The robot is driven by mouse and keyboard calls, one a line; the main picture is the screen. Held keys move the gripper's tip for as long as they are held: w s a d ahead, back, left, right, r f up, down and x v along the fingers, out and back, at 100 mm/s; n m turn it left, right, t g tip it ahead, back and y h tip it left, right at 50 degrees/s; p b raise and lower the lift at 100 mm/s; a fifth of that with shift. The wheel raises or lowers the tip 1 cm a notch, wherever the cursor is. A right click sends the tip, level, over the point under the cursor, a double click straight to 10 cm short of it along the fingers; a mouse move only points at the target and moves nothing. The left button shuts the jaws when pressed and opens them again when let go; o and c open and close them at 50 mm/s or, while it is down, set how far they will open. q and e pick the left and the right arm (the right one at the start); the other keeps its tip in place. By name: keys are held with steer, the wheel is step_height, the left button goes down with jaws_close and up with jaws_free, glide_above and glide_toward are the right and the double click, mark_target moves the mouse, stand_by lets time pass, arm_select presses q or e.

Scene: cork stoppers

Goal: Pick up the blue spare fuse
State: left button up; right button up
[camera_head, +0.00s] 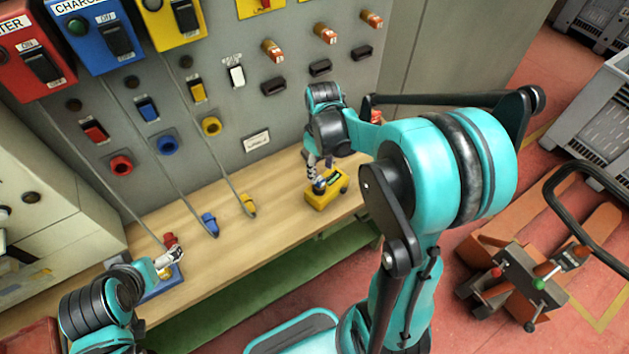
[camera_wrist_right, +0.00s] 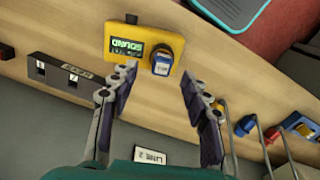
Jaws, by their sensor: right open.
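A blue capped cylinder with a pale label, which looks like the blue spare fuse (camera_wrist_right: 162,62), stands at one end of a yellow device (camera_wrist_right: 118,40) with a lit green display. The yellow device also shows on the bench in the head view (camera_head: 325,200). My right gripper (camera_wrist_right: 158,80) is open; its fingers point at the blue cylinder, which lies just beyond the tips and between their lines, with nothing held. In the head view the right fingers (camera_head: 318,168) are just above the device. My left gripper (camera_head: 172,258) is at the bench's left end; its jaw state is unclear.
The wooden bench (camera_head: 280,220) runs below a grey wall panel (camera_head: 225,120) with coloured switches and orange parts. Red, blue (camera_head: 209,223) and yellow (camera_head: 247,204) plugs on cables lie on it. A blue tray (camera_head: 172,282) is beside my left gripper. A dark holder (camera_wrist_right: 57,75) sits near the device.

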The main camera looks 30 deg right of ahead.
mark_target(320, 178)
step_height(320, 178, down, 5)
steer(key=shift+a+f+b, duration=0.1)
steer(key=shift+a+b, duration=0.05)
steer(key=shift+b, duration=0.6)
jaws_close()
